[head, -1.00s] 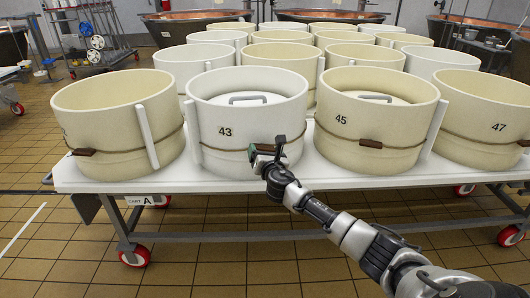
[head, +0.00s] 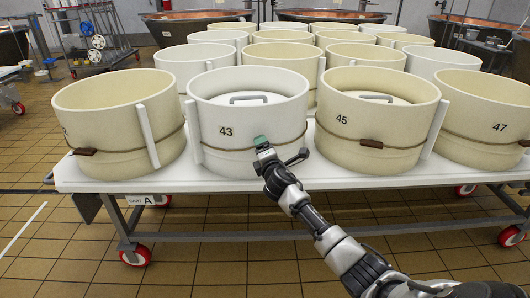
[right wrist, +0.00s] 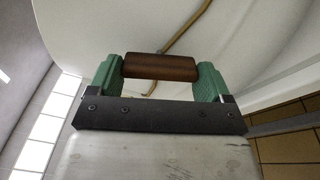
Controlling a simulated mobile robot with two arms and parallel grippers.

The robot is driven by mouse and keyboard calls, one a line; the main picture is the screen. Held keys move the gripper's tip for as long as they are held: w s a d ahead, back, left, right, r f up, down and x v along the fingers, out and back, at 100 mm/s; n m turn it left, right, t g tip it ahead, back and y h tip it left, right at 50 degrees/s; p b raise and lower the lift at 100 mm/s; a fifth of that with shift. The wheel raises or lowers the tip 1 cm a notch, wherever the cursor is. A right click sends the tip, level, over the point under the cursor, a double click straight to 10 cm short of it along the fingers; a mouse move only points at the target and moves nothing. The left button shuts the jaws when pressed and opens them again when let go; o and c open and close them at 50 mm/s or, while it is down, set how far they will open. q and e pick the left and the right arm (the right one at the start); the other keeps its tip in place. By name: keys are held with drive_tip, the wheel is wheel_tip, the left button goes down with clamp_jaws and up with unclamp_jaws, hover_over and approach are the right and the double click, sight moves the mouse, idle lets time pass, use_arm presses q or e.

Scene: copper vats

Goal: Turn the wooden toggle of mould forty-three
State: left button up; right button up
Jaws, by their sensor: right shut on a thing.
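Mould forty-three (head: 225,110) is a white round mould with "43" on its front, a cord around it and a lid with a handle inside. My right gripper (head: 268,148) is at its front right, at cord height. In the right wrist view the brown wooden toggle (right wrist: 160,67) lies between the green pads of my right gripper (right wrist: 159,75), spanned end to end. The cord (right wrist: 188,25) runs behind the toggle. In the head view the toggle is hidden by the gripper. My left gripper is not in view.
Mould 45 (head: 345,150) stands close on the right, with its own toggle (head: 371,143) on its cord. A cream mould (head: 100,120) stands on the left. The white cart top (head: 240,182) has a narrow free strip in front. More moulds stand behind.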

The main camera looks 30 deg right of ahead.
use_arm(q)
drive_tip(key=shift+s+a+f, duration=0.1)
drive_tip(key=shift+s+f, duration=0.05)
use_arm(e)
drive_tip(key=m, duration=0.3)
drive_tip(key=shift+m, duration=0.6)
drive_tip(key=o, duration=0.8)
drive_tip(key=shift+s, duration=0.15)
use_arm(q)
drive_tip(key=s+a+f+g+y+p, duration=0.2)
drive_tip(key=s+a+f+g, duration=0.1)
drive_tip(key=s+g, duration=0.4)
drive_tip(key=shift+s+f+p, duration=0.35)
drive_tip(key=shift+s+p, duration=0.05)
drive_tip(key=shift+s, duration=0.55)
use_arm(e)
drive_tip(key=v, duration=1)
drive_tip(key=shift+s+a, duration=0.2)
drive_tip(key=shift+s, duration=0.05)
